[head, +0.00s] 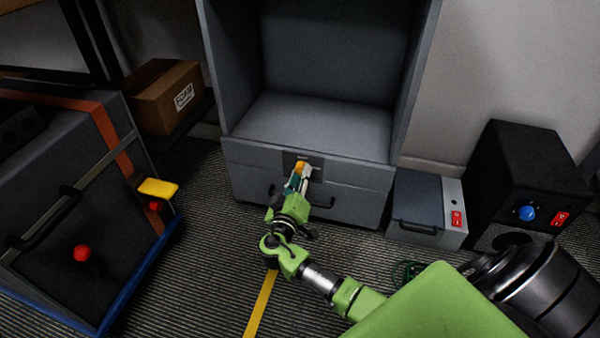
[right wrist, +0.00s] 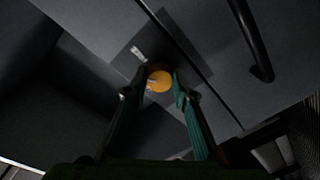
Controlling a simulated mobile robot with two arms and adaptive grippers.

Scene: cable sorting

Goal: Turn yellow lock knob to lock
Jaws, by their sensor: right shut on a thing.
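The yellow lock knob (head: 300,166) is on the upper front of the grey cabinet's drawer (head: 352,187), on a darker plate. In the right wrist view the knob (right wrist: 159,82) shows as a round orange-yellow face between the fingertips. My right gripper (head: 297,181) reaches up to the drawer front and is shut on the knob. Its green-padded fingers (right wrist: 161,78) are on either side of the knob, and they hide part of it in the head view. A small pale mark (right wrist: 138,53) lies beside the knob. My left gripper is not in view.
The cabinet's upper compartment (head: 300,125) is open and empty. A dark drawer handle (right wrist: 252,42) is close to my right gripper. A grey box (head: 430,190) and a black box with a blue knob (head: 527,213) stand right. A cardboard box (head: 168,95) and dark case (head: 60,220) are left.

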